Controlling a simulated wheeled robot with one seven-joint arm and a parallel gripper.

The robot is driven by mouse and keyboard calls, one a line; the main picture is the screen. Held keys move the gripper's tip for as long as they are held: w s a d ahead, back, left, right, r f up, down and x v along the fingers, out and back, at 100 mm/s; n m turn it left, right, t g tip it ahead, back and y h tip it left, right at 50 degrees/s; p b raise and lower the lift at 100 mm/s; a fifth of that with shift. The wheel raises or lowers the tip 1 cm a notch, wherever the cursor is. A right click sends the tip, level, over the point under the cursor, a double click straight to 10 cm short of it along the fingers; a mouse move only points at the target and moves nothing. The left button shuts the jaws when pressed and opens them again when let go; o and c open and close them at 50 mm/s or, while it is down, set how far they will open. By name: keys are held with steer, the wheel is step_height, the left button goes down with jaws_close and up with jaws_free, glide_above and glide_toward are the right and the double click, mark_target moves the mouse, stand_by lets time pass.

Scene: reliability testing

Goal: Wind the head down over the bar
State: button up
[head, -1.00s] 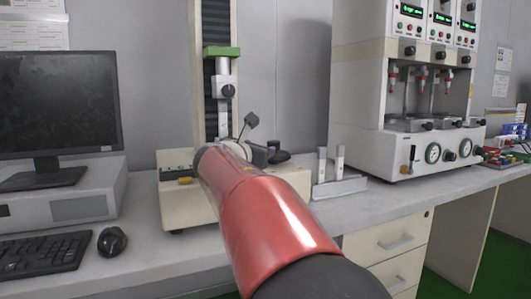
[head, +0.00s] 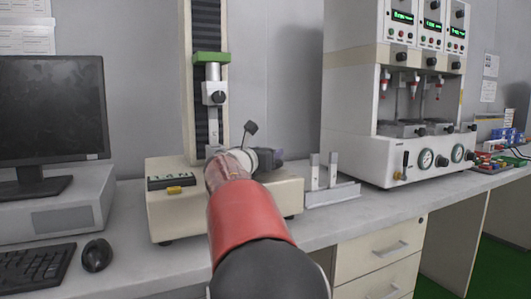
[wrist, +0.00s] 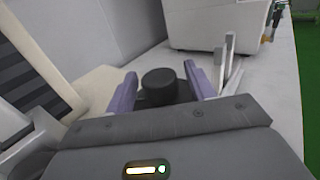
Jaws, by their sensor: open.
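The test machine has a tall column (head: 206,90) with a green-topped head (head: 212,58) on it. A grey and white block with a dark knob (head: 214,96) hangs below the green part, high above the cream base (head: 165,212). My gripper (wrist: 161,72) is open, with its purple fingers on either side of a round black knob (wrist: 159,86). I cannot tell whether they touch it. In the head view my gripper (head: 272,158) is over the right part of the base, and my arm hides much of the base. I cannot make out the bar.
A small rack with upright pale posts (head: 315,172) stands just right of the base. A larger white tester (head: 350,150) is farther right. A monitor (head: 45,110), keyboard (head: 30,268) and mouse (head: 97,255) are at the left. The bench front is clear.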

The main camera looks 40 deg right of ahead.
steer(key=c, duration=0.9)
steer(key=shift+c, duration=0.2)
